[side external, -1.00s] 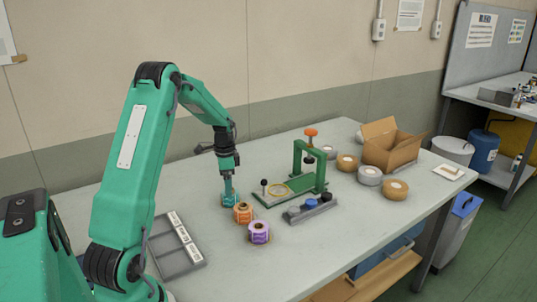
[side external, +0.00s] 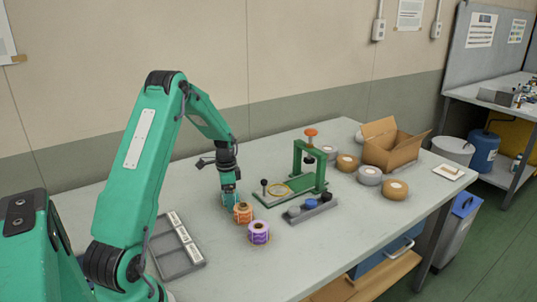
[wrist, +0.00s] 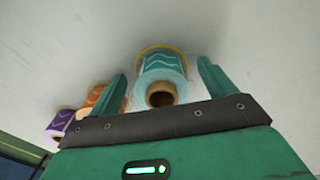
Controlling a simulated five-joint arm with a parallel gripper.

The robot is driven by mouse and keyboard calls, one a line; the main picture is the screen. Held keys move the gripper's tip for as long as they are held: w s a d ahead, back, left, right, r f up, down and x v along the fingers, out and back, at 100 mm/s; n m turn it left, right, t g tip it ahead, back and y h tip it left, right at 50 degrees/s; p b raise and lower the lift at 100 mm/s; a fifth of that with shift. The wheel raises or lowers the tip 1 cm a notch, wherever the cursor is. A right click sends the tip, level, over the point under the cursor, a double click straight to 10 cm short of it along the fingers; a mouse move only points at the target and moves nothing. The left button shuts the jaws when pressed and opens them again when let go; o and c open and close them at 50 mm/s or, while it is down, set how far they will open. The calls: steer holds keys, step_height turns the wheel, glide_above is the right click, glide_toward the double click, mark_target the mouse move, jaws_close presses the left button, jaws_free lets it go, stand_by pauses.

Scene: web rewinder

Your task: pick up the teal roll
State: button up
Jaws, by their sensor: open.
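The teal roll (wrist: 163,68) shows in the wrist view with its brown core facing the camera, between the two fingers of my gripper (wrist: 161,72). A gap shows on each side of it. In the side view my gripper (side external: 230,196) is low over the table at the teal roll, which is mostly hidden by the fingers. An orange roll (side external: 243,213) stands close beside it, toward the viewer. A purple roll (side external: 258,233) stands nearer still. In the wrist view the orange roll (wrist: 100,98) is just outside the left finger, with the purple roll (wrist: 60,124) beyond.
A green rewinder frame (side external: 305,170) and a grey holder with round knobs (side external: 312,209) stand to the right. A grey tray with labels (side external: 177,250) lies to the left. Tape rolls (side external: 369,175) and an open cardboard box (side external: 391,149) are farther back right.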

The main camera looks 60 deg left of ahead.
steer(key=c, duration=1.1)
steer(key=shift+o, duration=0.2)
steer(key=shift+r, duration=0.1)
steer(key=shift+r, duration=0.8)
step_height(320, 180, up, 2)
steer(key=shift+r, duration=0.25)
steer(key=w+d+r, duration=0.2)
steer(key=d+r, duration=0.4)
steer(key=d, duration=0.5)
steer(key=shift+d+r, duration=0.25)
steer(key=shift+r, duration=0.15)
